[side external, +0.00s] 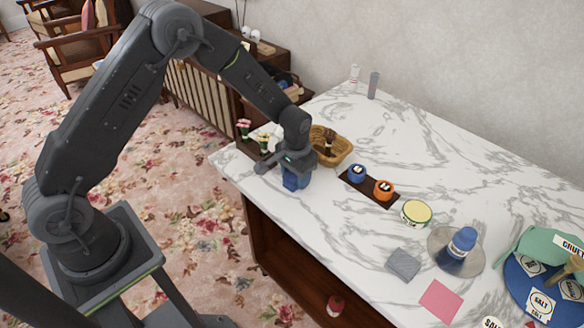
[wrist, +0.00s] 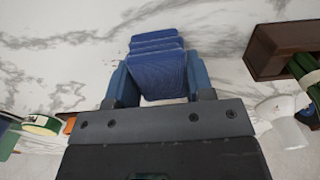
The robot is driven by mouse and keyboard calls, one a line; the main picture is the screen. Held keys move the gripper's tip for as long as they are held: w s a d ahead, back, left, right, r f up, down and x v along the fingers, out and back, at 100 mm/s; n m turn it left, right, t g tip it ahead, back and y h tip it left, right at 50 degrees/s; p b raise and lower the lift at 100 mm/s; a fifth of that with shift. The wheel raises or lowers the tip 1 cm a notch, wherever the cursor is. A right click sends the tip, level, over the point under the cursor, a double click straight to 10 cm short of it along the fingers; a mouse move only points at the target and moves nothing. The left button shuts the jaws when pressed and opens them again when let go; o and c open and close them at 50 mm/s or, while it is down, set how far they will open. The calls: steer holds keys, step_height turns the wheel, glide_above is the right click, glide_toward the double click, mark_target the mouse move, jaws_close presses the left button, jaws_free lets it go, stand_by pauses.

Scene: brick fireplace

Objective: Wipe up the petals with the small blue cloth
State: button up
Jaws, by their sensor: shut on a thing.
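My gripper (side external: 296,180) is near the left end of the marble counter, low over its surface. In the wrist view my gripper (wrist: 160,88) has its two blue fingers shut on the blue cloth (wrist: 160,72), a folded, layered pad that sticks out beyond the fingertips. In the side view the cloth and the blue fingers blend together below the wrist. I cannot tell whether the cloth touches the counter. I cannot make out any petals in either view.
A wicker basket (side external: 341,147) stands just right of my gripper, and a brown planter (side external: 252,149) with flowers is left. A dark tray (side external: 368,189) holds blue and orange jars. The counter's front edge is close.

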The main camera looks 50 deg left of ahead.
mark_target(311, 196)
steer(key=shift+d, duration=3.1)
steer(key=shift+a+f, duration=0.15)
steer(key=shift+a, duration=2.8)
steer(key=shift+a+r, duration=0.2)
steer(key=shift+a, duration=0.8)
steer(key=shift+d+r, duration=0.1)
steer(key=shift+r, duration=3.85)
steer(key=shift+f, duration=0.1)
